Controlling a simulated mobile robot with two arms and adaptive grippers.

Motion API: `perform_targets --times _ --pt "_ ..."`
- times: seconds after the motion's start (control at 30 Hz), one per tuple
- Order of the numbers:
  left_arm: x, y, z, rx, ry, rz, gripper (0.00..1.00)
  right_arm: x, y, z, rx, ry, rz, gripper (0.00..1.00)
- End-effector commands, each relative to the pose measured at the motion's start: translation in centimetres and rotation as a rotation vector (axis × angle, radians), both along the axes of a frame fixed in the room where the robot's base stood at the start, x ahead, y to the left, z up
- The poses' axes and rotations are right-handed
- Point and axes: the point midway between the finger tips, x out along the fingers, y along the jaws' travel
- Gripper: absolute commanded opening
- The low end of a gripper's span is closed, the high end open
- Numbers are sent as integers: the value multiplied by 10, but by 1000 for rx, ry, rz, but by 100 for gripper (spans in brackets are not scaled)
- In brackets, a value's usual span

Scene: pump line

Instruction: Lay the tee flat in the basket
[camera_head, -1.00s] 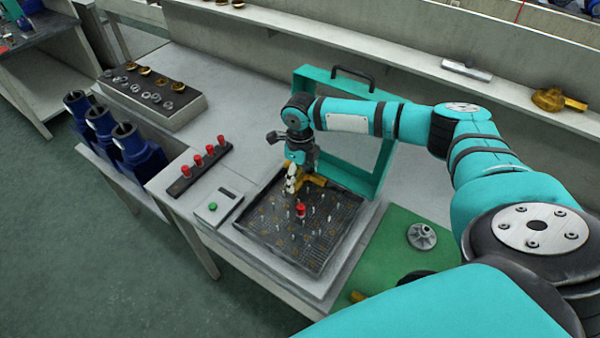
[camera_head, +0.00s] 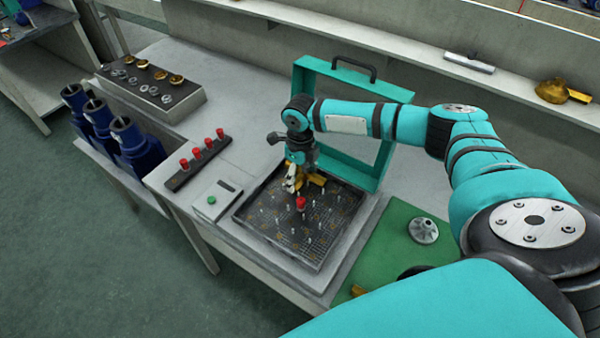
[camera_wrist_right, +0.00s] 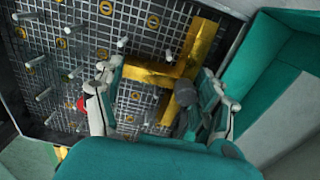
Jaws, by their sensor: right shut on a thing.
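The brass-yellow tee (camera_head: 316,180) is at the back end of the dark mesh basket (camera_head: 277,247), among its upright pins. My right gripper (camera_head: 293,181) reaches down over it and is shut on it. In the right wrist view the tee (camera_wrist_right: 150,75) lies between the two fingers of the gripper (camera_wrist_right: 158,78), with its long run and side branch roughly level with the mesh. I cannot tell whether it rests fully on the basket floor. My left gripper is not in view.
A teal frame (camera_head: 345,70) with a black handle stands upright behind the basket. A red-topped piece (camera_head: 300,203) stands inside the basket. A button box (camera_head: 216,202) and a rack (camera_head: 198,163) of red-topped pieces are left. A green mat (camera_head: 392,243) holds a grey flanged part (camera_head: 423,230).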

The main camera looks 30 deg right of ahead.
Motion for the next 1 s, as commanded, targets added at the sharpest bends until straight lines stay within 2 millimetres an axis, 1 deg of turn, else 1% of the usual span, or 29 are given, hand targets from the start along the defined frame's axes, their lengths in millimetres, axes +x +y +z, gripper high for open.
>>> perform_targets --times 0.2,0.23,0.43,0.83,0.93,1.0 --pt "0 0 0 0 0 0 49 1 0 0 0 -2 0 31" --pt "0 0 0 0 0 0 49 1 0 0 0 -2 0 73" --pt "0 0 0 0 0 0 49 1 -1 0 -2 -2 -1 99" --pt "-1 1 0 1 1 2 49 1 -2 2 -4 -3 -3 99" --pt "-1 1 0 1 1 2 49 2 -2 10 -3 -5 -3 99" --pt "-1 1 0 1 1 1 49 2 -2 21 -2 -6 -2 99"
